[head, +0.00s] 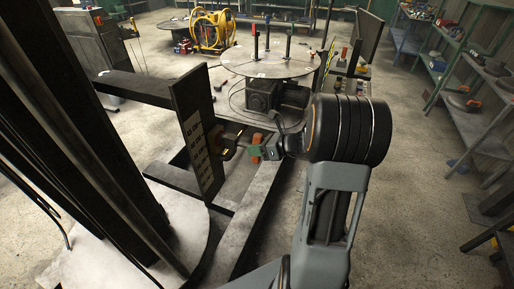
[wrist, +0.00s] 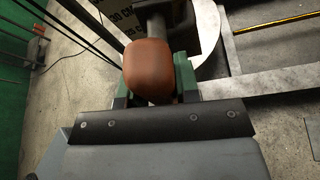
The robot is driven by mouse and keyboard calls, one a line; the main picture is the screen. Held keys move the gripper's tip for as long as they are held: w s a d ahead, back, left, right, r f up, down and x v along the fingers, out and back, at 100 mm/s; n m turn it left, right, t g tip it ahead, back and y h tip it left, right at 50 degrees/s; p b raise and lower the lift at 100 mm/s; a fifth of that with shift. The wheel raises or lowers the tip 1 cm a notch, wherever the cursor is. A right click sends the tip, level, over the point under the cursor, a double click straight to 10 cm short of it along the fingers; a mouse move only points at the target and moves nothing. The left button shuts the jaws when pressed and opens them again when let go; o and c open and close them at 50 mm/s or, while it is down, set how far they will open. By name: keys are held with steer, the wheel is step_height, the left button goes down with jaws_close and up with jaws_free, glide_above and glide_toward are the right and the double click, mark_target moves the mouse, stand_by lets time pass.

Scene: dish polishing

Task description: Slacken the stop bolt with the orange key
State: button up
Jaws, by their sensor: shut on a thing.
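My gripper (head: 256,150) has green fingers and is shut on the orange handle of the key (head: 257,140). In the wrist view the rounded orange handle of the key (wrist: 150,68) sits between the green fingers of my gripper (wrist: 153,85). In the head view the key is just right of this upright dark plate (head: 194,142). A small dark and yellowish fitting (head: 229,152) is between plate and handle. I cannot make out the stop bolt or whether the key sits on it.
A dark steel frame is at the left. Shelves (head: 470,75) line the right.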

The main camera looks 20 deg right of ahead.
steer(key=shift+w+a, duration=0.85)
steer(key=shift+w, duration=0.1)
steer(key=shift+b, duration=0.3)
steer(key=shift+f+n+b, duration=0.25)
steer(key=shift+n+b, duration=0.05)
steer(key=shift+b, duration=0.35)
steer(key=shift+s+r+p, duration=0.1)
steer(key=shift+r+p, duration=0.25)
steer(key=shift+p, duration=0.45)
steer(key=shift+r+m+p, duration=0.1)
steer(key=shift+m+p, duration=0.3)
steer(key=shift+p, duration=0.1)
steer(key=shift+d, duration=0.1)
steer(key=shift+s+d+p, duration=0.3)
steer(key=shift+s+d, duration=1.15)
steer(key=shift+s, duration=0.1)
